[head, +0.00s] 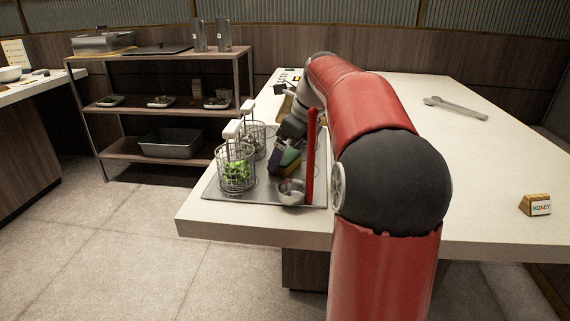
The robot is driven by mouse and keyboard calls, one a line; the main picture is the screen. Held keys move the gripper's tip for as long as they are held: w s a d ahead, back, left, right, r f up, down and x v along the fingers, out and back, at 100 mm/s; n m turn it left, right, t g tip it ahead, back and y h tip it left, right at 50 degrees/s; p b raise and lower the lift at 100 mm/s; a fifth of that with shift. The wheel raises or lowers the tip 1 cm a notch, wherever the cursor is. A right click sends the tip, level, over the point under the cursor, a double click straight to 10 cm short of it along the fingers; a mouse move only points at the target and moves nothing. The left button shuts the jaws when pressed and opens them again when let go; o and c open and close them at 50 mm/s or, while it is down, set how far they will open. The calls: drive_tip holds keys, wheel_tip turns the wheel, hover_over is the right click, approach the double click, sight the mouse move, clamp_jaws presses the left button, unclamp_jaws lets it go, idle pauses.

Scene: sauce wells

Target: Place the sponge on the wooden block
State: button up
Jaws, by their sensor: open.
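My gripper (284,155) reaches down over the metal well tray at the left end of the counter. Its jaws are open, though the fingertips are small and partly hidden here. A small green and orange-brown piece, which looks like the sponge (290,164), is right at the fingers; I cannot tell whether they touch it. A wooden block (527,203) with a white "HONEY" label stands on the counter at the far right, well apart from my gripper. A tan, wood-coloured thing (285,106) is partly hidden behind my arm.
Wire baskets with white handles, one holding greens (237,171), stand left of my gripper. Tongs (455,107) lie farther back. The right counter (480,160) is mostly clear.

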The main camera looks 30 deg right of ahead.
sight(286, 156)
drive_tip(key=shift+f, duration=0.1)
drive_tip(key=c, duration=1.1)
drive_tip(key=shift+r+p, duration=1.15)
drive_tip(key=shift+r, duration=8.8)
